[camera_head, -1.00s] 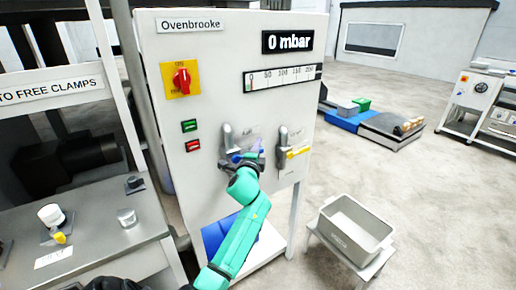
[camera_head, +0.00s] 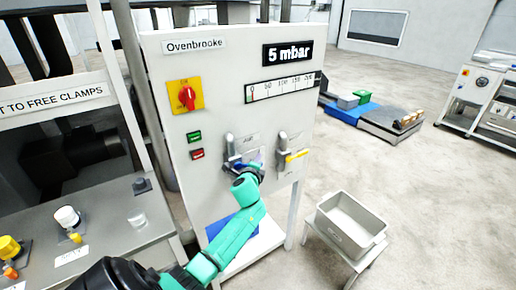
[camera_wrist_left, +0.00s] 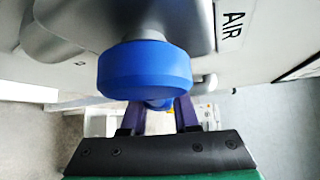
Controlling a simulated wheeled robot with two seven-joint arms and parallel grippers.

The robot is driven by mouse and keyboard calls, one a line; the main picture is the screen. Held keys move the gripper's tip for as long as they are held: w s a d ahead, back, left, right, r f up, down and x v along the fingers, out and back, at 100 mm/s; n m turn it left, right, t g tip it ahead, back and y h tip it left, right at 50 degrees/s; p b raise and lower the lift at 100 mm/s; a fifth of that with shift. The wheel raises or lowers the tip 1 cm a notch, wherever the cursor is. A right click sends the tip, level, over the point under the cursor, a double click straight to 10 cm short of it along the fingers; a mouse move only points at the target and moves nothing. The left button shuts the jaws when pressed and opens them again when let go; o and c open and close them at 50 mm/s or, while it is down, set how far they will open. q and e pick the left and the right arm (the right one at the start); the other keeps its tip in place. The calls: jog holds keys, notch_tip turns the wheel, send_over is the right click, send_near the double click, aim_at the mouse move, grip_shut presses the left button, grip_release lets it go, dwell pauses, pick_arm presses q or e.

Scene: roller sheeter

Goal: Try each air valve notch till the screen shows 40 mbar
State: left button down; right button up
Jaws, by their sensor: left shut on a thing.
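The screen (camera_head: 288,53) on the white panel reads 5 mbar. The scale strip (camera_head: 284,87) below it has its pointer near the 0 end. The air valve (camera_head: 230,143) is a grey fitting, with the AIR label (camera_wrist_left: 232,20) beside it in the left wrist view. Its blue handle (camera_wrist_left: 146,70) fills the middle of that view. My left gripper (camera_head: 249,168) is at the handle; its purple fingers (camera_wrist_left: 160,112) are shut on it, their tips partly hidden behind the blue end. The notches are not readable. My right gripper is not in view.
A second valve with a yellow lever (camera_head: 296,156) sits close right of the air valve. A red rotary switch (camera_head: 187,97) and green and red buttons are on the panel's left. A grey bin (camera_head: 350,222) on a stand is at the right, with open floor beyond.

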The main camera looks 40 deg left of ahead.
pick_arm(q)
jog(key=f+p, duration=0.1)
jog(key=m+g+p, duration=0.1)
jog(key=shift+s+f+p, duration=0.3)
jog(key=shift+s+f, duration=0.05)
jog(key=shift+f, duration=0.05)
jog(key=c, duration=0.7)
grip_release()
jog(key=shift+o, duration=0.2)
jog(key=shift+r, duration=0.1)
